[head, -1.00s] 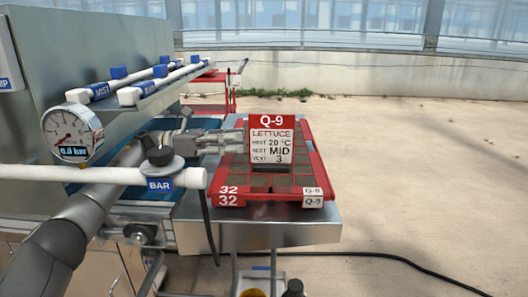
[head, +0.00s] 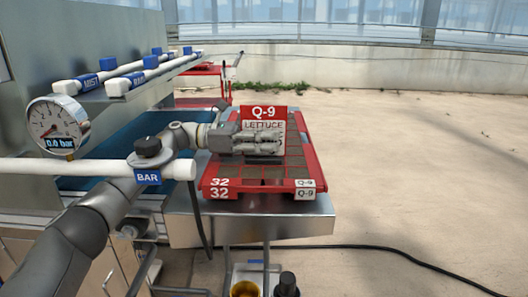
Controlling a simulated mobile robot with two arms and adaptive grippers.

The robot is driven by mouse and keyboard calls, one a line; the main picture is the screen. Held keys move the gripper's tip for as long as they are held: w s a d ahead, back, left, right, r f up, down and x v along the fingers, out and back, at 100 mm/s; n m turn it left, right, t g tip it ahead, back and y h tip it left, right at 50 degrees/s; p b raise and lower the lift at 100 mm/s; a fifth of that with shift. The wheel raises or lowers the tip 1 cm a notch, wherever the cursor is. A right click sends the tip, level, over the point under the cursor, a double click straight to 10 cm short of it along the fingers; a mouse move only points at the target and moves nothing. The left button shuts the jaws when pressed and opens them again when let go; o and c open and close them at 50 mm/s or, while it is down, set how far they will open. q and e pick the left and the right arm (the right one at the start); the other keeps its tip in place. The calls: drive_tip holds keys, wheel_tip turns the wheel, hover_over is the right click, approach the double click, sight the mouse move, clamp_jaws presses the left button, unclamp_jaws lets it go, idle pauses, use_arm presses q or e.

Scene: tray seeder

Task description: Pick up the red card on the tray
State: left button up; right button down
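The card's foot is hidden behind the gripper. My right gripper is not in view.
A pressure gauge (head: 57,125) and MIST pipe (head: 87,80) are at left. The metal shelf (head: 250,230) holds the tray. The floor to the right is open, with a black cable.

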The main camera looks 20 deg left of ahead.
use_arm(q)
drive_tip(key=shift+d, duration=0.25)
clamp_jaws()
drive_tip(key=shift+r, duration=0.1)
